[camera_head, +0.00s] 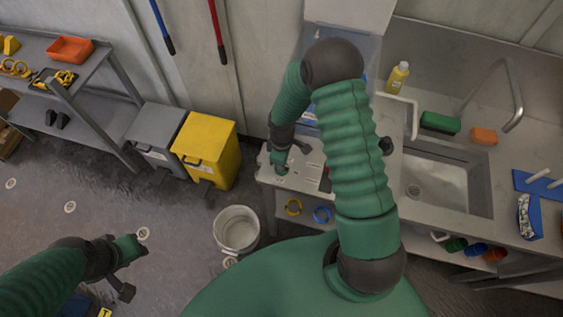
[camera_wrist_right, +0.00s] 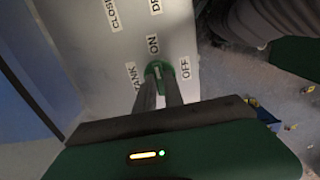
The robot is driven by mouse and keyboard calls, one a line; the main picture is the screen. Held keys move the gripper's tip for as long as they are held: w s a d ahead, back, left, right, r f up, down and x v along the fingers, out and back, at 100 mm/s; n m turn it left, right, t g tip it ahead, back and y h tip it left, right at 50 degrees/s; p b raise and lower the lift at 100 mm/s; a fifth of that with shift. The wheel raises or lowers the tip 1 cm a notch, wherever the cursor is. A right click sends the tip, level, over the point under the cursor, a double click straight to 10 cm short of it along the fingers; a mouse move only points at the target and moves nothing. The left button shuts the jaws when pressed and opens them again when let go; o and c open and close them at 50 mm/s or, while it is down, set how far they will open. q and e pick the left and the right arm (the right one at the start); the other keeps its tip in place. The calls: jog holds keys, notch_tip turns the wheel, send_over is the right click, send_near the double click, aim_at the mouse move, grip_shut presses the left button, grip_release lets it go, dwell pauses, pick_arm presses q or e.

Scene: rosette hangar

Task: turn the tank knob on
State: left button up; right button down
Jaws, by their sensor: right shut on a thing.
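The tank knob (camera_wrist_right: 155,68) is a small green knob with a pale mark on a light grey panel (camera_wrist_right: 95,25). The labels TANK, ON and OFF surround it in the right wrist view. In the head view my right gripper (camera_head: 281,170) is at the panel's left end. My left gripper (camera_head: 140,250) is over the floor at lower left, away from the panel; its fingers are too small to judge.
A sink (camera_head: 435,185) with a tap, a yellow bottle (camera_head: 397,78) and sponges is on the right. A white bucket (camera_head: 237,230), a yellow bin (camera_head: 205,150) and a grey bin (camera_head: 155,135) stand left of the counter.

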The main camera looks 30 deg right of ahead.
jog(key=c, duration=1.4)
grip_release()
jog(key=shift+w+d, duration=0.1)
jog(key=shift+c, duration=0.2)
notch_tip(320, 180, up, 17)
jog(key=b, duration=0.1)
jog(key=shift+f, duration=0.1)
